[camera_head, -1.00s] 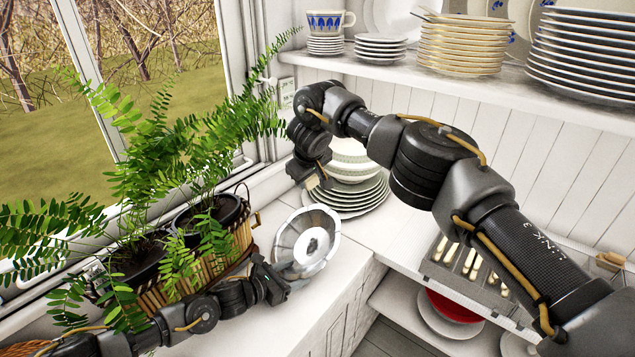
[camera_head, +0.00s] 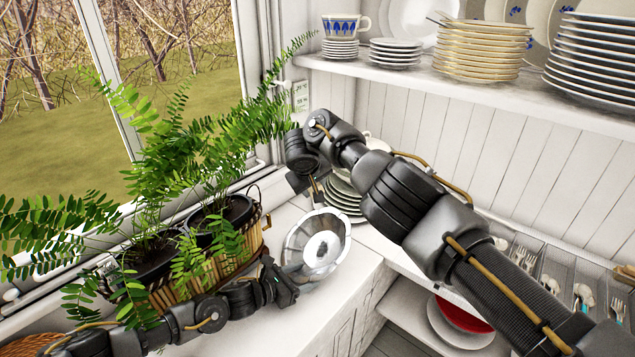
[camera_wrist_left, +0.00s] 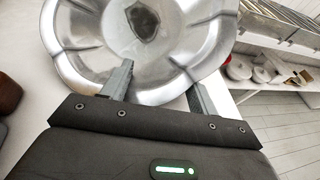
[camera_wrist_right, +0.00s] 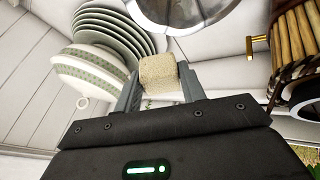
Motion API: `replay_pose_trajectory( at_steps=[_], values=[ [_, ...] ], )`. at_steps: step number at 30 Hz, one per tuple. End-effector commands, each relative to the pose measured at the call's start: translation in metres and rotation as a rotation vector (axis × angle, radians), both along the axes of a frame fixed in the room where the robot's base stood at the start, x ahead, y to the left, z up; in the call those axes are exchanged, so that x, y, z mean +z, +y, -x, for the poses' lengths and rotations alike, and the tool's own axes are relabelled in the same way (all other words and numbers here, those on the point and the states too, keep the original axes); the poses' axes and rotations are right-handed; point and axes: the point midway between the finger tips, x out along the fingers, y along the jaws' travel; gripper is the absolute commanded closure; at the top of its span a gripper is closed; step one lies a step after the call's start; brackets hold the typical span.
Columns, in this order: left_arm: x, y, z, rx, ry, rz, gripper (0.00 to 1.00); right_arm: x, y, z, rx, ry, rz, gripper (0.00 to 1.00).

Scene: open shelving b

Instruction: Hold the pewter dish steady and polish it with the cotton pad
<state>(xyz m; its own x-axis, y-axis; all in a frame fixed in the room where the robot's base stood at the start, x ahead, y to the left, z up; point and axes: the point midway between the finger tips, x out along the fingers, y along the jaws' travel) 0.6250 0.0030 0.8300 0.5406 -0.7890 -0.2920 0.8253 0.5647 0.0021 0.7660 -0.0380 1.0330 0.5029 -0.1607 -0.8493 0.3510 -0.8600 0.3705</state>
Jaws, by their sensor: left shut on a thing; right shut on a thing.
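The pewter dish (camera_head: 295,251), shiny with a fluted rim, is tilted up above the white counter. My left gripper (camera_head: 286,287) is shut on its near lower edge. The dish fills the top of the left wrist view (camera_wrist_left: 75,62), with the left fingers (camera_wrist_left: 160,88) at its rim. My right gripper (camera_head: 316,192) is behind the dish's upper rim, beside the stacked plates. In the right wrist view it is shut on the beige cotton pad (camera_wrist_right: 159,72). The dish's edge (camera_wrist_right: 185,12) shows beyond the pad there, apparently apart from it. The pad is hard to make out in the head view.
Potted ferns in a wicker basket (camera_head: 225,265) stand left of the dish by the window. Stacked plates (camera_head: 345,198) are close behind the right gripper. A cutlery tray (camera_head: 545,262) and a red bowl (camera_head: 462,315) are at the right.

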Motion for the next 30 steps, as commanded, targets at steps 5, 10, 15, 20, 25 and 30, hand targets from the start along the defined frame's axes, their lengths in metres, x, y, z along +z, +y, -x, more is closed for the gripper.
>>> replay_pose_trajectory(
  at_steps=[5, 10, 15, 20, 25, 30],
  values=[
    [-0.010, 0.003, 0.004, 0.001, 0.016, -0.013, 0.53, -0.038, 0.015, 0.010, -0.097, -0.016, 0.051, 0.78],
    [-0.010, 0.003, 0.004, 0.001, 0.016, -0.013, 0.53, -0.072, 0.026, 0.033, -0.174, -0.034, 0.096, 0.78],
    [-0.010, 0.003, 0.003, 0.002, 0.017, -0.014, 0.53, -0.091, 0.032, 0.052, -0.217, -0.044, 0.123, 0.78],
    [-0.010, 0.003, 0.003, 0.002, 0.017, -0.014, 0.53, -0.095, 0.033, 0.057, -0.227, -0.047, 0.130, 0.78],
    [-0.010, 0.003, 0.003, 0.002, 0.017, -0.014, 0.53, -0.099, 0.030, 0.056, -0.229, -0.046, 0.131, 0.78],
    [-0.010, 0.003, 0.003, 0.002, 0.017, -0.014, 0.53, -0.112, 0.023, 0.055, -0.228, -0.045, 0.132, 0.78]
  ],
)
